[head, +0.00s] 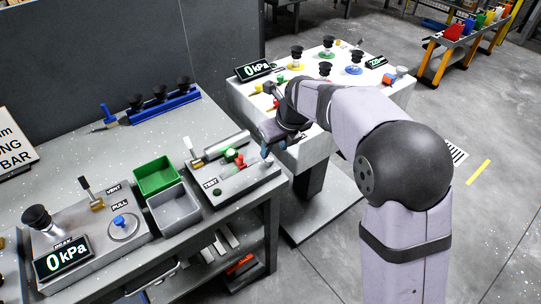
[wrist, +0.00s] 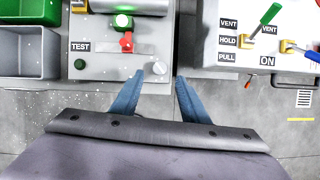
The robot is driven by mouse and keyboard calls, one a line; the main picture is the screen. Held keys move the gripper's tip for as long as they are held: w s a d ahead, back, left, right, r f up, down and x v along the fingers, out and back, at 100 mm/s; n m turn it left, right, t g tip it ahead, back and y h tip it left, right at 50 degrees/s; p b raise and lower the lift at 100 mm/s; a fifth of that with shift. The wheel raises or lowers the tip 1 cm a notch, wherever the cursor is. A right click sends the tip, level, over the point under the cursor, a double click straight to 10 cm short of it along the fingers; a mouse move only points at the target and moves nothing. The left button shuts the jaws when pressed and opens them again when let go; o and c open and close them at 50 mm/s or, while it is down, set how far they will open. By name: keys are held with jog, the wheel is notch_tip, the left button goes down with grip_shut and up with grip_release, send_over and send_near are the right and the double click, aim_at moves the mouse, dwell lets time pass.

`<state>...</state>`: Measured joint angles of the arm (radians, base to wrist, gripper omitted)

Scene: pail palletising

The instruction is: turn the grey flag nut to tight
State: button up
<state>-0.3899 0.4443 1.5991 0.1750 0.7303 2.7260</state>
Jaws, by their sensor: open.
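I cannot clearly make out the grey flag nut in either view. The test fixture (head: 245,180), marked TEST, sits at the right end of the grey bench; it also shows in the wrist view (wrist: 95,62). It carries a green lamp (wrist: 122,21) and a red handle (wrist: 126,41). A small round grey piece (wrist: 159,68) is at its right edge, just beyond my fingertips; I cannot tell whether this is the nut. My gripper (wrist: 161,77) is open with blue fingers and nothing between them. In the head view my gripper (head: 265,151) is by the fixture's right edge.
A green bin (head: 157,176) and a grey bin (head: 174,209) stand left of the fixture. The white station (head: 243,94) with valves is to the right, beyond a floor gap. A vacuum panel (head: 85,244) reading 0 kPa is at the bench's front left.

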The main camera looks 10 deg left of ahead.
aim_at(269, 159)
jog(key=shift+p+x, duration=0.55)
jog(key=shift+x, duration=2.7)
jog(key=c, duration=1)
